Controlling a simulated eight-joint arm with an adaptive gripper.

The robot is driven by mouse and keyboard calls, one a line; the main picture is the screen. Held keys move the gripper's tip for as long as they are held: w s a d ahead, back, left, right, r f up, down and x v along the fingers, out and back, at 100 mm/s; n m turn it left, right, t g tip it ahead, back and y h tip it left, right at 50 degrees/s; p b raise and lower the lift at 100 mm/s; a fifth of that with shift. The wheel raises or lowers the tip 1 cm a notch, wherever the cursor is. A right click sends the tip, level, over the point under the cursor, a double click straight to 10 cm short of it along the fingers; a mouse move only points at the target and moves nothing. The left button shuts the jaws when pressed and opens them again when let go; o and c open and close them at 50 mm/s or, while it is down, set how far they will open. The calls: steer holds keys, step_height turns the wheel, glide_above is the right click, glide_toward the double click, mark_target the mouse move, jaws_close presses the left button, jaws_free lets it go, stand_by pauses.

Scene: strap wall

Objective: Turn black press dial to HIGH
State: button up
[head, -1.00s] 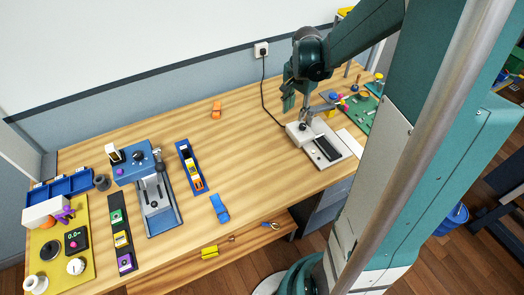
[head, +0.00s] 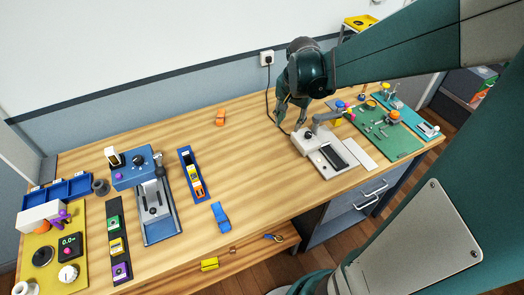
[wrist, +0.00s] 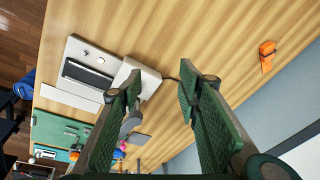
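The blue press (head: 133,178) stands at the left part of the bench in the head view. A black dial (head: 138,160) is on its blue head; its marking is too small to read. My gripper (head: 292,117) is far to the right of the press, by the white device's back end. In the wrist view, my gripper's (wrist: 160,88) two green fingers are apart with nothing between them. The press and dial are not in the wrist view.
The white device (head: 318,158) with a dark panel is close to my gripper, also in the wrist view (wrist: 92,64). An orange strap piece (head: 220,117) and blue strap piece (head: 220,215) lie on the bench. The wood between my gripper and the press is mostly clear.

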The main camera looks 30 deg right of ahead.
steer(key=s+a+f+n+t+b, duration=0.1)
steer(key=s+a+n+t+b, duration=0.2)
steer(key=s+a+n+b, duration=0.4)
steer(key=shift+s+a+f+n+b, duration=0.4)
steer(key=shift+s+a+b, duration=1.05)
steer(key=shift+a, duration=2)
steer(key=shift+w, duration=0.25)
steer(key=shift+w+r, duration=0.1)
steer(key=w+d+r+m+g+p, duration=0.2)
steer(key=w+d+m+g+p, duration=0.1)
steer(key=w+d+p, duration=0.75)
steer(key=shift+w+d+f+m+g+y+p, duration=0.3)
steer(key=shift+d+f+m+p, duration=0.7)
steer(key=shift+d, duration=1.55)
steer(key=shift+w+d+f+m+g+h+p, duration=0.15)
steer(key=shift+d+f+g+p, duration=0.4)
steer(key=shift+d+p, duration=1.5)
steer(key=shift+w+d+f+m+g+y+p, duration=0.2)
steer(key=shift+d+f+m+p, duration=0.5)
steer(key=shift+d, duration=2.35)
